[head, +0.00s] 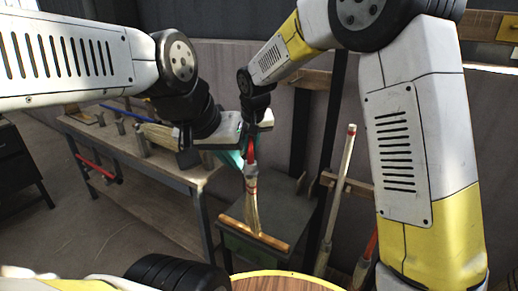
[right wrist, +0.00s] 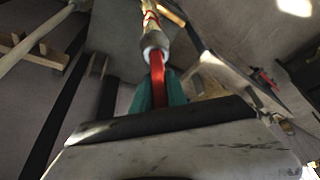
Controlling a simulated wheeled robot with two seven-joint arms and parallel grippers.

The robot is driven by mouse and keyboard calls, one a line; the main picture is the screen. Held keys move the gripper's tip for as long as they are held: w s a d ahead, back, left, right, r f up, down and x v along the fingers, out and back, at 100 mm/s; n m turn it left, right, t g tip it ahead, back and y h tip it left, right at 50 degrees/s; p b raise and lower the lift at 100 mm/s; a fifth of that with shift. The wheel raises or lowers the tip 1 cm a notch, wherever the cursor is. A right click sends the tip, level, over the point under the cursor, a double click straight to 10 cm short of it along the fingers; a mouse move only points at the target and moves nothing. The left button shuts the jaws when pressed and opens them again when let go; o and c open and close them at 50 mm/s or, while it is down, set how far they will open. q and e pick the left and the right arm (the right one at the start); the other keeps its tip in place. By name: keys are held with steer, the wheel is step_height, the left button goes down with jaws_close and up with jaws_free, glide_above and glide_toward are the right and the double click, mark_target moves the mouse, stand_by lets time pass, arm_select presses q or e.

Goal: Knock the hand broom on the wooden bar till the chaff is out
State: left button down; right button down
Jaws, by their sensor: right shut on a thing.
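The hand broom (head: 253,208) hangs nearly upright with its straw bristles down. Its red handle (right wrist: 158,72) is between the teal fingers of my right gripper (right wrist: 158,92), which is shut on it. The wooden bar (head: 273,241) lies across the top of a dark stand. The bristle ends overlap the bar in the head view; I cannot tell whether they touch it. Part of the bar (right wrist: 172,13) shows at the top of the right wrist view. My left arm reaches in from the left, and its gripper fingers are not clear. No chaff can be made out.
A workbench (head: 150,185) with tools on it stands to the left, with a red clamp (head: 97,168) on its edge. The dark stand (head: 290,205) is under the bar. A long pale handle (head: 338,195) leans to the right. A round wooden top (head: 285,283) is nearest.

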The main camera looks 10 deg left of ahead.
steer(key=shift+r, duration=0.45)
